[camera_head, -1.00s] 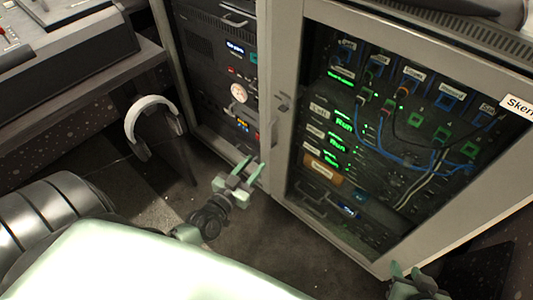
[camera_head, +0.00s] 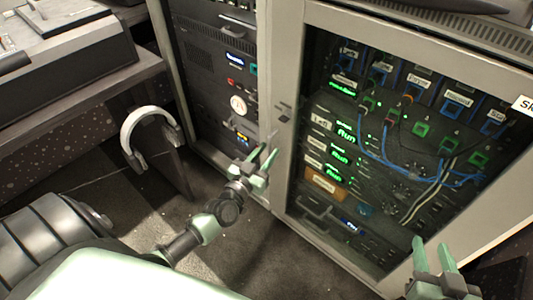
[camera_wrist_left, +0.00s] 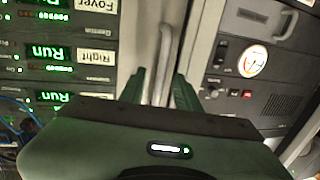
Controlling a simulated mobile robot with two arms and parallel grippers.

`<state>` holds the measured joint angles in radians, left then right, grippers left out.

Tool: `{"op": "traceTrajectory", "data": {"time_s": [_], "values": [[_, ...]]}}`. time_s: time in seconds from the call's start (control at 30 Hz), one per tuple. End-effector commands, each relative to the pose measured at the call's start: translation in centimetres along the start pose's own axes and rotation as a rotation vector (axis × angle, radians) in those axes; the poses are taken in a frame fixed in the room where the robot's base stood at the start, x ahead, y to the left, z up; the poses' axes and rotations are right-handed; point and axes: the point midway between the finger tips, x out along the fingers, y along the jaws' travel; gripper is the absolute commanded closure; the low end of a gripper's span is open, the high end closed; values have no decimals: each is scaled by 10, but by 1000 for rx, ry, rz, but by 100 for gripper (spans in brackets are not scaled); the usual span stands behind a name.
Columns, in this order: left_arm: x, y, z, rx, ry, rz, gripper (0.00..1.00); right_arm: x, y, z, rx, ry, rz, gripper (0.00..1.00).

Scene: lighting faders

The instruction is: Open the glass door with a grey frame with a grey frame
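The glass door with a grey frame (camera_head: 288,85) fronts the right-hand cabinet and looks shut. A thin upright metal handle (camera_head: 274,137) is near its left edge; it also shows in the left wrist view (camera_wrist_left: 163,60). My left gripper (camera_head: 258,158) is open, just below the handle in the head view. In the left wrist view its two green fingers (camera_wrist_left: 160,88) appear on either side of the handle's near end, with gaps; exact depth is unclear. My right gripper (camera_head: 432,246) is open and empty, in front of the door's lower right part.
A second rack (camera_head: 215,75) with black devices stands left of the door. The dark floor (camera_head: 255,240) before the cabinets is clear.

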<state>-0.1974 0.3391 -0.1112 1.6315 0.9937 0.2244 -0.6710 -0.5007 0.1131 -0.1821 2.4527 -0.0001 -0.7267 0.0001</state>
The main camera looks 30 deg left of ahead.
Motion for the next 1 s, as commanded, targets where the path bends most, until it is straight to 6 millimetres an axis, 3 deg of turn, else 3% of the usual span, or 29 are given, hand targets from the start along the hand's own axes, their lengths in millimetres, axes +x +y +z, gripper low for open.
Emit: {"op": "traceTrajectory", "data": {"time_s": [0.13, 0.23, 0.27, 1.0], "values": [[0, 0, 0, 0, 0, 0, 68, 0, 0, 0, 0, -1, 0, 64], [0, 0, 0, 0, 0, 0, 95, 0, 0, 0, 0, -1, 0, 64], [0, 0, 0, 0, 0, 0, 100, 0, 0, 0, 0, -1, 0, 64], [0, 0, 0, 1, 0, 0, 100, 0, 0, 0, 0, -2, 0, 64]]}}
